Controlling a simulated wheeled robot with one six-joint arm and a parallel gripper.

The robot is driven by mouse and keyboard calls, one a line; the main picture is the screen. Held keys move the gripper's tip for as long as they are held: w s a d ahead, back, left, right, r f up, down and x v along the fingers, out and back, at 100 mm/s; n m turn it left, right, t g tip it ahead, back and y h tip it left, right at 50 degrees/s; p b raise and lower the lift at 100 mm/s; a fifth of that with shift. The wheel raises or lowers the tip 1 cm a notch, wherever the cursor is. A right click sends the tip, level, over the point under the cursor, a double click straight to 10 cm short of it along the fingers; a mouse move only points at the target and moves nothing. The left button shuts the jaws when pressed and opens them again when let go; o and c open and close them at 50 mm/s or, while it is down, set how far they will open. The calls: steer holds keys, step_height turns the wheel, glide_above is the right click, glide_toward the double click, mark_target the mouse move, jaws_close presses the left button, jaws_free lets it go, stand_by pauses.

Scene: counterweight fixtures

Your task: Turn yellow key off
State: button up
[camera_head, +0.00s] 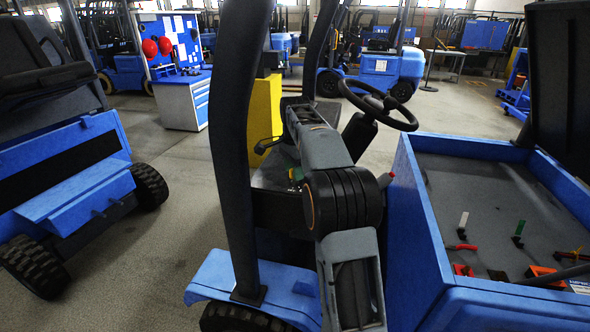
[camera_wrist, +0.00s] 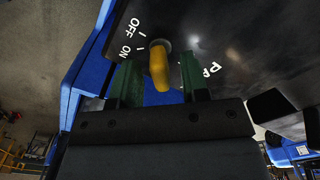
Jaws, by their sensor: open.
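The yellow key (camera_wrist: 159,68) sits in a round socket on a dark panel (camera_wrist: 230,45) in the wrist view. White OFF and ON labels with short tick marks are printed to the left of the socket. Which mark the key points at is not clear. My gripper (camera_wrist: 159,75) is open, with one green finger on each side of the key. A gap shows between the key and each finger. In the head view my arm reaches toward the vehicle's seat area, and the key cannot be made out clearly there.
A steering wheel (camera_head: 378,104) and a dark upright post (camera_head: 236,150) stand close to my arm. A blue open bed (camera_head: 404,215) with small levers is on the right. Another blue vehicle (camera_head: 75,185) stands on the left, with open floor between.

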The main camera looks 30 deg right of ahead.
jaws_close()
stand_by(0.4)
steer(key=n+p, duration=0.3)
steer(key=shift+r+n, duration=0.15)
steer(key=shift+n, duration=0.25)
steer(key=n+p, duration=0.2)
steer(key=n, duration=0.2)
steer(key=shift+n, duration=0.7)
jaws_free()
